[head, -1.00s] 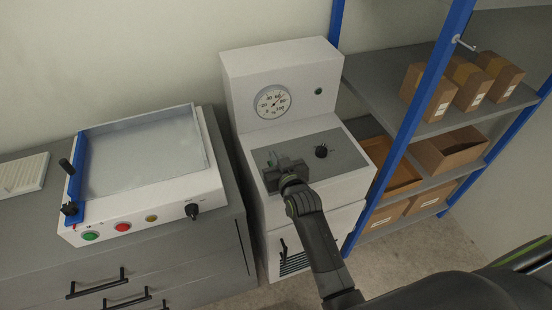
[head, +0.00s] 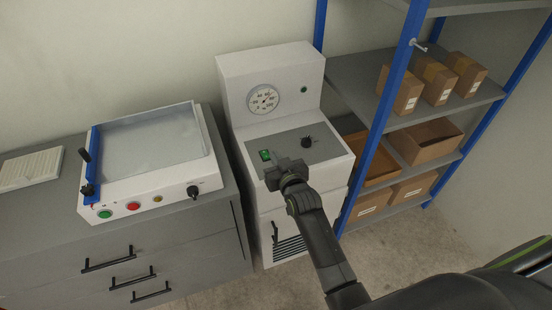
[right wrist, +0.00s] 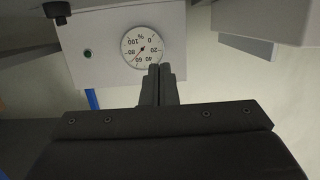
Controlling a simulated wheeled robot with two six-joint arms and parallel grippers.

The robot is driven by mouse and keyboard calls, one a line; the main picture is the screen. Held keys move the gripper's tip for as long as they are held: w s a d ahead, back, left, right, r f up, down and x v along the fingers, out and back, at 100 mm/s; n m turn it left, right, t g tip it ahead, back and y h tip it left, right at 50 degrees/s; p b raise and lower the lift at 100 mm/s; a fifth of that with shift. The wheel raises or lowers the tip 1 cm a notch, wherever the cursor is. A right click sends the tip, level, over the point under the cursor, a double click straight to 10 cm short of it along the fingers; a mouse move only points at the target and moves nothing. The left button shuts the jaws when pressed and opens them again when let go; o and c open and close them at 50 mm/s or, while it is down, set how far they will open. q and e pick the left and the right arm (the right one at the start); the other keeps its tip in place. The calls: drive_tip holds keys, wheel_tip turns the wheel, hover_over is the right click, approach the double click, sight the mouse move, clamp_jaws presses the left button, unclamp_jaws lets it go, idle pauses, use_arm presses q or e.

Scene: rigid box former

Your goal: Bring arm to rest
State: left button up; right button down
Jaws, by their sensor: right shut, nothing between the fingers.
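My right gripper (head: 272,180) is in front of the white machine (head: 268,75) with the round gauge (head: 263,99). In the head view it overlaps the front edge of the machine's grey top panel (head: 290,139), beside a lit green switch (head: 265,155). In the right wrist view its two fingers (right wrist: 157,84) are together with nothing between them, and the gauge (right wrist: 142,46) shows upside down beyond them. I cannot tell whether the fingers touch the machine. My left gripper is not in view.
A black knob (head: 307,142) sits on the grey panel. To the left, a box former (head: 207,190) with a blue bar and coloured buttons stands on a grey drawer cabinet (head: 190,245). To the right, a blue-framed shelf (head: 397,85) holds cardboard boxes (head: 438,88). Some floor shows below.

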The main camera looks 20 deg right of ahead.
drive_tip(key=s+d+f+g+h, duration=0.1)
drive_tip(key=s+d+f+g, duration=0.25)
drive_tip(key=s, duration=0.45)
drive_tip(key=s+d+f+g+h, duration=0.1)
drive_tip(key=s+d+f+g, duration=0.1)
drive_tip(key=s+d, duration=0.45)
drive_tip(key=s+d+r+m+g, duration=0.15)
drive_tip(key=s+g, duration=0.55)
drive_tip(key=s, duration=1.6)
wheel_tip(320, 180, down, 22)
drive_tip(key=d, duration=0.2)
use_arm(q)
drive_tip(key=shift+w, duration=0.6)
use_arm(e)
drive_tip(key=s+a+f+g, duration=0.1)
drive_tip(key=s+f+g, duration=0.1)
drive_tip(key=s+f, duration=1.2)
wheel_tip(320, 180, down, 4)
drive_tip(key=shift+s+r, duration=0.25)
drive_tip(key=shift+s, duration=0.05)
